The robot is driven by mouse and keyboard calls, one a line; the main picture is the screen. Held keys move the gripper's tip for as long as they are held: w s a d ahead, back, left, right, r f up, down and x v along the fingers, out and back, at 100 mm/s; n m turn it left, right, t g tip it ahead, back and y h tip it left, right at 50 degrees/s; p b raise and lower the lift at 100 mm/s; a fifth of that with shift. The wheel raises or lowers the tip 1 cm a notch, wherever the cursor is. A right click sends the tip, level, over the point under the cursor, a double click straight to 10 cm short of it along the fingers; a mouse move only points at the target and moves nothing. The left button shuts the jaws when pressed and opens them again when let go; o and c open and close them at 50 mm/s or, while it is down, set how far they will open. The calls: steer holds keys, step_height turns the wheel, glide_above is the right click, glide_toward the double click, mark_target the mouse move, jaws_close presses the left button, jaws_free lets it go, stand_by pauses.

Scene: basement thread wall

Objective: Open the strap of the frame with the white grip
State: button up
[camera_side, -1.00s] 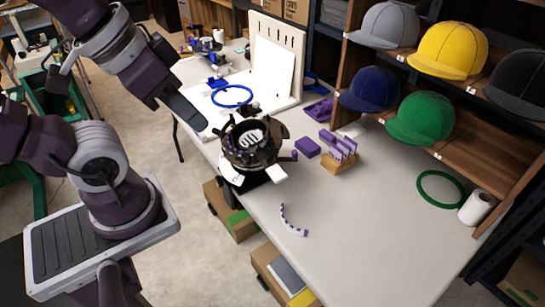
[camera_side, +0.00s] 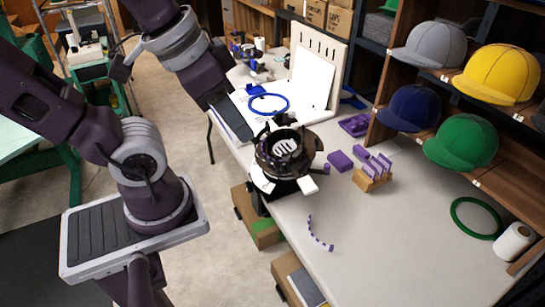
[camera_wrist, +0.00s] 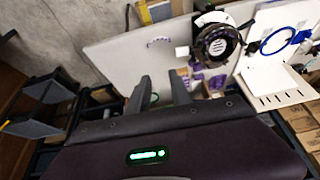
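A dark round cap frame (camera_side: 268,152) stands on a black stand on the bench, with a white label inside it. A white grip (camera_side: 308,185) juts out at its lower right, and another white part shows at its lower left. The strap and its fastening are too small to tell. In the wrist view the frame (camera_wrist: 218,45) is above and right of my fingers. My gripper (camera_wrist: 161,90) is open and empty, its two dark fingers apart. In the side view my gripper (camera_side: 236,120) hangs left of the frame, apart from it; only one finger shows clearly.
A blue hoop (camera_side: 250,102) lies on white sheets by an upright slotted board (camera_side: 334,55). Purple blocks (camera_side: 340,161) and a wooden holder (camera_side: 372,181) stand right of the frame. Caps fill the shelf. A green hoop (camera_side: 453,216) and white roll (camera_side: 514,242) lie at right; the front bench is mostly clear.

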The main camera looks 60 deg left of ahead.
steer(key=shift+o, duration=1.1)
steer(key=w+a+f+m+g+y, duration=0.1)
steer(key=w+f+m+g+y, duration=0.1)
steer(key=w+f+g, duration=0.3)
steer(key=shift+w+f+m, duration=0.4)
steer(key=shift+f+m, duration=0.3)
steer(key=m+t+y, duration=0.2)
steer(key=m+y, duration=1.2)
steer(key=y, duration=0.1)
glide_toward(279, 166)
steer(key=a, duration=0.4)
steer(key=shift+w+f+m+t+y, duration=0.15)
steer(key=shift+f+m+t+y, duration=0.15)
steer(key=shift+f+t+y, duration=0.15)
steer(key=a, duration=0.4)
steer(key=w+a, duration=0.1)
steer(key=a, duration=0.2)
steer(key=shift+d, duration=0.1)
jaws_close()
